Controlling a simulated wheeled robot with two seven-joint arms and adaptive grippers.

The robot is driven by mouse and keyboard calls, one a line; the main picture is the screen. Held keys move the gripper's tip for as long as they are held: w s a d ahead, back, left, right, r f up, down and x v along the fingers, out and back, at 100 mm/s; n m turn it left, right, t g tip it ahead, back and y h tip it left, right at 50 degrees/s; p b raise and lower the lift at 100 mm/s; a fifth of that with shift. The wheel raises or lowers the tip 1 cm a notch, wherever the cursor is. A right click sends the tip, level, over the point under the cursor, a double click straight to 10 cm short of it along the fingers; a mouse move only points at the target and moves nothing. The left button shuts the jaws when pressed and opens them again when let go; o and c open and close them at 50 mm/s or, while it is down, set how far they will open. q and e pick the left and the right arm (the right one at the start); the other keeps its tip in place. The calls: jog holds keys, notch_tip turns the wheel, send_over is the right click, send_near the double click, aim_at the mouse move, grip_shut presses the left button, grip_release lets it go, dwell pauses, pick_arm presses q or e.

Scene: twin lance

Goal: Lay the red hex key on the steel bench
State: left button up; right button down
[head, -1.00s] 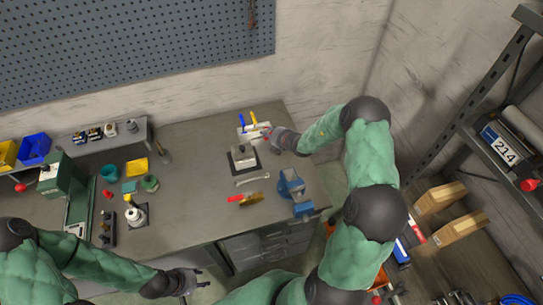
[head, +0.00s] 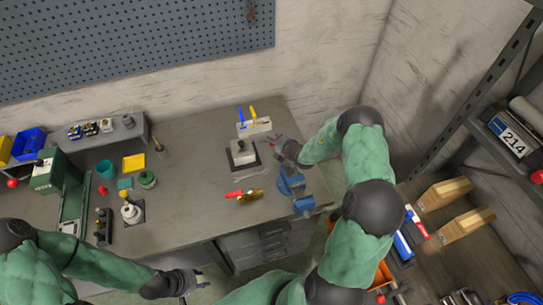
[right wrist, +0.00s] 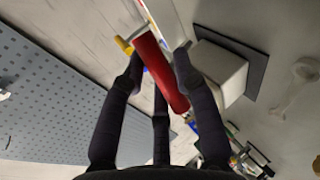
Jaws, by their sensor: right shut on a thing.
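My right gripper (head: 274,141) is above the back right of the steel bench (head: 190,200), just right of a pale rack (head: 255,127) holding upright blue and yellow keys. In the right wrist view, its dark fingers (right wrist: 158,72) are shut on the red handle of the red hex key (right wrist: 152,58). The key is held at a tilt, apart from the bench as far as I can tell; its thin shaft is hard to make out. My left gripper (head: 190,281) hangs in front of the bench's front edge, empty, with its fingers apart.
A pale block on a dark plate (head: 243,153) stands left of my right gripper. A blue vise (head: 291,183) is at the bench's right edge. A silver wrench (head: 252,173) and a red-handled tool (head: 243,194) lie nearby. The bench middle is clear.

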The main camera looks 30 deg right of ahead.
jog(key=shift+f+b, duration=1.15)
jog(key=shift+f, duration=0.8)
jog(key=c, duration=1.1)
grip_release()
jog(key=shift+s+r, duration=0.1)
jog(key=p+v, duration=0.5)
jog(key=v, duration=0.2)
jog(key=shift+s+r+p, duration=0.15)
jog(key=shift+s+p, duration=0.15)
jog(key=shift+s, duration=0.1)
